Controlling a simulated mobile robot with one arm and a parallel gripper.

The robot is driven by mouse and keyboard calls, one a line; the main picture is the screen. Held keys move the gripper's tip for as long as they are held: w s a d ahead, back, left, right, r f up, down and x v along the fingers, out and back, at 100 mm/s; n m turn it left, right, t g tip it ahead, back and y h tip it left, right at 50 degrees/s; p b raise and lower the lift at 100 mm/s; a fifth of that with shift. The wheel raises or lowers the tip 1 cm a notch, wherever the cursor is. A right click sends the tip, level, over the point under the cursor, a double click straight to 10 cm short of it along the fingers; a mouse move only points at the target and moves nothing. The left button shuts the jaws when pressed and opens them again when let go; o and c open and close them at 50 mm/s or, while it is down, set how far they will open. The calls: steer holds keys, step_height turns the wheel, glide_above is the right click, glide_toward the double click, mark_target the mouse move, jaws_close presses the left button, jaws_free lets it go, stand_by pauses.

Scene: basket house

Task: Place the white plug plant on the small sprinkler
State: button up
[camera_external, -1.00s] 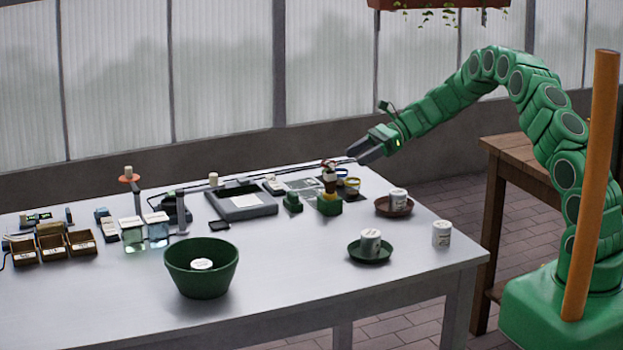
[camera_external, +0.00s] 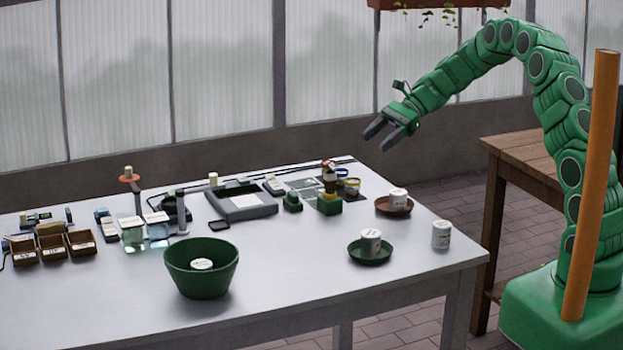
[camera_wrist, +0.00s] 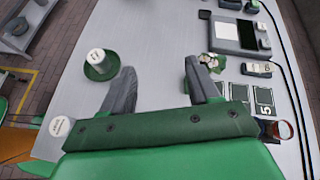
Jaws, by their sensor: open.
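My gripper (camera_external: 377,142) is open and empty, raised above the table's far right part; its spread fingers also show in the wrist view (camera_wrist: 158,68). Below it stands a green block (camera_external: 329,206) with a small brown, white and yellow upright item (camera_external: 330,180) on it. A smaller green block (camera_external: 292,203) stands to its left. In the wrist view, a pale and green item (camera_wrist: 212,61) lies beyond the right finger, partly covered by it. I cannot tell for sure which of these is the white plug plant or the small sprinkler.
White labelled jars stand on a brown saucer (camera_external: 381,206), on a green saucer (camera_external: 370,257) and on bare table (camera_external: 441,234). A green bowl (camera_external: 201,268) holds a white-topped item. A grey scale-like device (camera_external: 242,203) stands at the back.

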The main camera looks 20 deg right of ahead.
steer(key=s+d+r+n+g+h, duration=0.1)
steer(key=s+d+r+n+h, duration=0.2)
steer(key=s, duration=0.8)
steer(key=s+d+r+n+h, duration=0.15)
steer(key=s+r+n, duration=0.3)
steer(key=s, duration=0.65)
steer(key=s+d+n+h, duration=0.3)
steer(key=s+d, duration=0.5)
steer(key=s, duration=0.4)
steer(key=s+d+n+h, duration=0.3)
steer(key=s+d, duration=0.4)
steer(key=s, duration=0.5)
steer(key=shift+s+d+n+t+h, duration=0.35)
steer(key=shift+s+t+h, duration=0.05)
steer(key=shift+h, duration=0.35)
